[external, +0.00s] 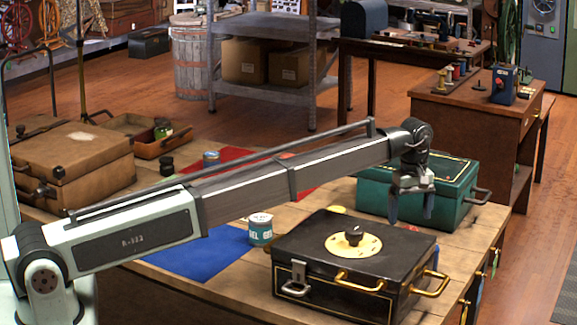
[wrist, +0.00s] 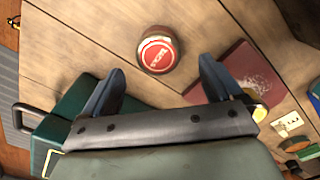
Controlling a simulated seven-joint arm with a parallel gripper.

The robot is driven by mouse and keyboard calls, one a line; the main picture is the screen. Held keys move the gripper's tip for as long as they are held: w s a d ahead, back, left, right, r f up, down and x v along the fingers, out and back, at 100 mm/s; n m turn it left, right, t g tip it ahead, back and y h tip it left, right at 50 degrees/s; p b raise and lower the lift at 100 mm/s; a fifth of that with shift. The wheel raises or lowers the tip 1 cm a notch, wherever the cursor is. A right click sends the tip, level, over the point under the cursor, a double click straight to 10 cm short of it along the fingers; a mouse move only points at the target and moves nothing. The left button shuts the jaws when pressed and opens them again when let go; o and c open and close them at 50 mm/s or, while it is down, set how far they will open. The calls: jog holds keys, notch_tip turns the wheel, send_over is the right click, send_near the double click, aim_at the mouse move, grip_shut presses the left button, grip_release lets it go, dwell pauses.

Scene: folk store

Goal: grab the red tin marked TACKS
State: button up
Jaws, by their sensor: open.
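A round tin with a red lid and a small pale label (wrist: 157,52) stands on the wooden table in the wrist view; its lettering is too small to read surely. My gripper (wrist: 162,84) is open and empty, with its two dark blue fingers apart. The tin lies ahead of the gap between the fingers, apart from both.
A red mat (wrist: 250,72) lies right of the tin, with a yellow-topped tin (wrist: 256,108) at its edge. The green case (wrist: 75,115) is close by my left finger. A teal tin (external: 261,230) stands beside a blue cloth (external: 195,252). Bare tabletop surrounds the red-lidded tin.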

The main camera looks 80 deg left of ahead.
jog(key=shift+w+f, duration=0.1)
jog(key=shift+f, duration=3.45)
jog(key=shift+c, duration=0.4)
jog(key=c, duration=1.1)
